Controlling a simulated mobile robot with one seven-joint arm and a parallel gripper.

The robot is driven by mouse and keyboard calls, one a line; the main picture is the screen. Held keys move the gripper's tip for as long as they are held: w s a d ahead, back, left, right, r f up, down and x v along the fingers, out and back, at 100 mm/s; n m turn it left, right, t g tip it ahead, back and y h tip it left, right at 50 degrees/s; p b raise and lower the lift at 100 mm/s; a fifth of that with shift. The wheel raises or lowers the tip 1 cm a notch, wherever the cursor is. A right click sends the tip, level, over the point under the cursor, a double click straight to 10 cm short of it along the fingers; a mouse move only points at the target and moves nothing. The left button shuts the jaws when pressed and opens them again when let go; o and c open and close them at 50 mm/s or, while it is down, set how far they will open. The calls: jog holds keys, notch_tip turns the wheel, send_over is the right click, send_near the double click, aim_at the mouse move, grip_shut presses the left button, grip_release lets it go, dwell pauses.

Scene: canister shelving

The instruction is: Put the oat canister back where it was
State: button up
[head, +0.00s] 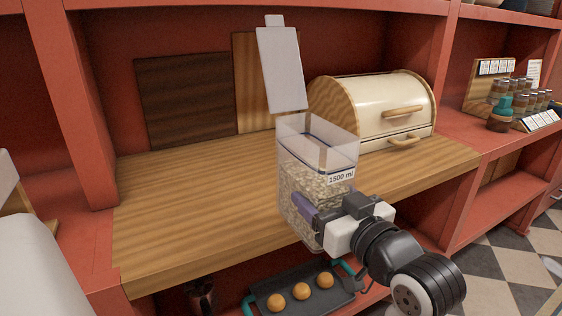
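The oat canister (318,165) is a clear, tall box labelled 1500 ml, about half full of oats, near the middle of the head view. Its whitish lid (280,70) stands open and tilted up at the back left. My gripper (308,212) reaches in from the lower right, with a purple finger against the canister's lower front. It appears shut on the canister; the other finger is hidden. The canister looks roughly upright and overlaps the front edge of the wooden shelf (190,210). Whether its base touches anything is unclear.
A cream bread box (375,105) stands behind and right of the canister. Dark (185,100) and lighter (252,85) boards lean at the back. The shelf's left part is bare. Below is a dark tray (262,296) with orange-brown round items. Spice jars (500,90) stand far right.

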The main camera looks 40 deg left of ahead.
jog(key=shift+r+p+x, duration=0.2)
jog(key=shift+p+x, duration=0.65)
jog(key=shift+p, duration=0.8)
jog(key=shift+r+p+x, duration=0.2)
jog(key=shift+p+x, duration=0.65)
jog(key=shift+p, duration=0.75)
jog(key=shift+w+a+f+p, duration=0.45)
jog(key=shift+w+a+f, duration=0.3)
jog(key=shift+a, duration=1.1)
jog(key=shift+w+a+f+p, duration=0.4)
jog(key=shift+w+a+f, duration=0.25)
jog(key=shift+a, duration=1.15)
jog(key=shift+w+a+f+p, duration=0.45)
jog(key=shift+w+a+f, duration=0.3)
jog(key=shift+a, duration=1.1)
jog(key=shift+f, duration=0.15)
jog(key=o, duration=1.5)
jog(key=shift+o, duration=0.2)
